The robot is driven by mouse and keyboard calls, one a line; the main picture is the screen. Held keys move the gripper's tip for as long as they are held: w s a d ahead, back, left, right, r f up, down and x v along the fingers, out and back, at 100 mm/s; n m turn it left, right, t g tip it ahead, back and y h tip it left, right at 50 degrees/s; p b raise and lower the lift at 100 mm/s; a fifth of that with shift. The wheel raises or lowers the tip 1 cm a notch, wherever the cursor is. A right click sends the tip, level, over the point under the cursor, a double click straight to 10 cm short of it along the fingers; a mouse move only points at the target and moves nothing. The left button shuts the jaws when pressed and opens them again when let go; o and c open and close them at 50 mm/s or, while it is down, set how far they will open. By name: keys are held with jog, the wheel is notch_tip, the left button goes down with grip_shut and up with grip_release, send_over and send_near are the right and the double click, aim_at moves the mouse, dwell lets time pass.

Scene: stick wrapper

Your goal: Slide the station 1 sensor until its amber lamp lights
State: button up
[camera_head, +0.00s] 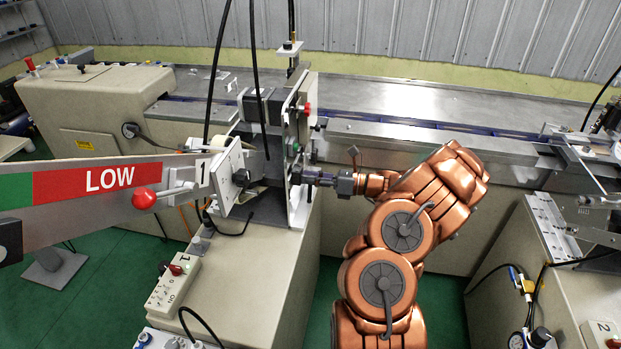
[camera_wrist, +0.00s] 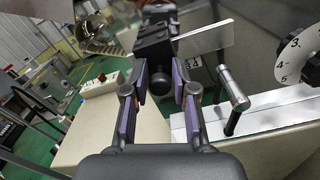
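My gripper (camera_head: 325,180) reaches in from the right to the upright plate (camera_head: 303,150) of the station marked 1. In the wrist view, my gripper (camera_wrist: 159,84) has its two purple-padded fingers apart, one on each side of a small black body (camera_wrist: 160,82) with a round end. This looks like the sensor, below a larger black block (camera_wrist: 153,42). Narrow gaps seem to show beside the black body, so the fingers do not look closed on it. In the head view my fingers cover the sensor. I cannot make out a lit amber lamp.
A metal crank handle (camera_wrist: 233,92) stands close right of my fingers, with a numbered dial (camera_wrist: 302,55) farther right. A control box (camera_head: 172,284) with a red button lies on the cabinet's left. A LOW sign board (camera_head: 100,180) juts in from the left. Green floor lies between cabinets.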

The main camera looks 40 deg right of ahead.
grip_shut()
dwell(0.3)
jog(key=shift+w+d, duration=0.3)
jog(key=shift+d, duration=0.15)
jog(key=shift+o, duration=2.4)
grip_release()
